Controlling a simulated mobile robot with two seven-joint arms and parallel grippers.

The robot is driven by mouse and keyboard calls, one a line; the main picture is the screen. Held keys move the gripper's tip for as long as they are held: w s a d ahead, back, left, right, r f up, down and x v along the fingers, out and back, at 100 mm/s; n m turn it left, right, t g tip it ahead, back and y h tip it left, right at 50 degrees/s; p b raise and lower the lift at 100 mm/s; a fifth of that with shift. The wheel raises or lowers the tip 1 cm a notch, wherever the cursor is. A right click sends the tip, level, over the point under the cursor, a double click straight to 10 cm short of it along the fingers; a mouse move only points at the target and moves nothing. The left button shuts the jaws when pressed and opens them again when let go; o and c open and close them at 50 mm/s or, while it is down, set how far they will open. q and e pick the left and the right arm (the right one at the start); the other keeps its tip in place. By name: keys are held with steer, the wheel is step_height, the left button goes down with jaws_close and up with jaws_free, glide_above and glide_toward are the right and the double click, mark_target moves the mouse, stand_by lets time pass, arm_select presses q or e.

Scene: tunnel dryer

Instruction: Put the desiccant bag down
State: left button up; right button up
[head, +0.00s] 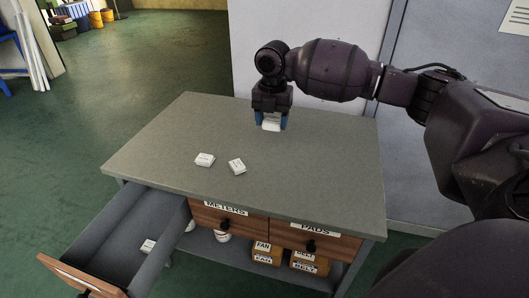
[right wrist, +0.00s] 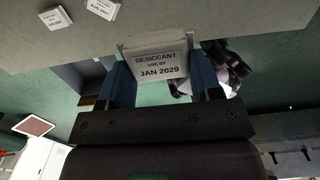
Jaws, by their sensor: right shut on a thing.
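My right gripper (head: 270,121) is shut on a white desiccant bag (head: 271,125) at the back part of the grey worktop (head: 320,170). In the right wrist view the bag (right wrist: 158,62) sits between the blue fingertips and reads "DESICCANT USE BY JAN 2029". I cannot tell if it touches the worktop. Two more white labelled bags, one left (head: 204,160) and one right (head: 237,166), lie on the worktop nearer the front. Another small white packet (head: 148,246) lies in the open drawer (head: 160,222). My left gripper is not in view.
The open drawer sticks out at the front left of the bench. Shut drawers labelled "METERS" (head: 228,217) and "PADS" (head: 315,241) are beside it. Labelled boxes (head: 267,252) stand on the shelf below. A pale wall is behind the bench. The worktop's right half is clear.

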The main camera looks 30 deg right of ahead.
steer(key=b, duration=0.2)
glide_toward(271, 178)
step_height(271, 178, down, 6)
steer(key=shift+s+r, duration=0.15)
steer(key=shift+f, duration=0.4)
steer(key=shift+f+b, duration=0.15)
steer(key=shift+b, duration=0.15)
steer(key=o, duration=0.9)
arm_select(q)
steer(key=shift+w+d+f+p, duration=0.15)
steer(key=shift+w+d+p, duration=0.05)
steer(key=shift+p, duration=0.75)
arm_select(e)
step_height(271, 178, up, 12)
steer(key=shift+r, duration=0.2)
